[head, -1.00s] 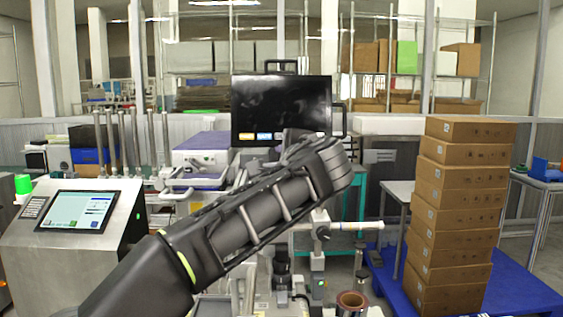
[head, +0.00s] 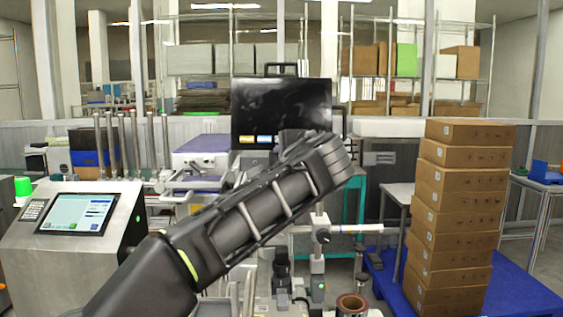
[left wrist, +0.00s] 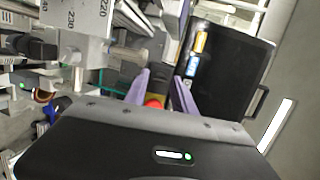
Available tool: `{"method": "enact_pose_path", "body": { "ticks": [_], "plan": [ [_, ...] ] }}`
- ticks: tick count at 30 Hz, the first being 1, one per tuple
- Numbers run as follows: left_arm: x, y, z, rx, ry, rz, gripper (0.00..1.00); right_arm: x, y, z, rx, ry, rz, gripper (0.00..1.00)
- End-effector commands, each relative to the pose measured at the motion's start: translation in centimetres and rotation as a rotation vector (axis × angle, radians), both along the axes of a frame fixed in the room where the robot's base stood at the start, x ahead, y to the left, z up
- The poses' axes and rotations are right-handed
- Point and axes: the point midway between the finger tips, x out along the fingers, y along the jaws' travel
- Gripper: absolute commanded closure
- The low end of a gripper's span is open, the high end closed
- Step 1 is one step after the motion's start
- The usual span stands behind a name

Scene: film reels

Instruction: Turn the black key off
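My left arm comes in from the lower left in the head view and reaches in front of the machine, hiding its own gripper there. In the left wrist view my left gripper (left wrist: 163,82) shows two purple fingers standing apart with a gap between them. A small red round part (left wrist: 153,103) shows low between the fingers; I cannot tell if they touch it. I cannot make out the black key in either view. A black screen panel (head: 280,105) with coloured buttons stands behind my arm, and it is also to the right of the fingers in the left wrist view (left wrist: 232,70). My right gripper is not in view.
A grey console with a lit touchscreen (head: 78,213) stands at the left. A tall stack of brown boxes (head: 458,210) stands on a blue pallet (head: 525,290) at the right. A copper-coloured reel core (head: 351,304) sits low near the middle.

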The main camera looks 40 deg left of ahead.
Motion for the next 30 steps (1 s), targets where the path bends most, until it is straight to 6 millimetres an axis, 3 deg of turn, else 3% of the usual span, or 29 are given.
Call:
{"method": "enact_pose_path", "body": {
  "ticks": [8, 21, 30],
  "plan": [
    [-0.2, -0.3, 0.1, 0.000, -0.001, -0.002, 0.69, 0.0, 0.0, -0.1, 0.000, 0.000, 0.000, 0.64],
    [-4.1, -5.0, 1.4, 0.001, -0.002, -0.004, 0.69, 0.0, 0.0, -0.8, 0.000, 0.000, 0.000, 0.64],
    [-5.0, -5.8, 1.6, 0.000, 0.000, 0.000, 0.69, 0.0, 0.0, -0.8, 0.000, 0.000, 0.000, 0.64]
  ]
}}
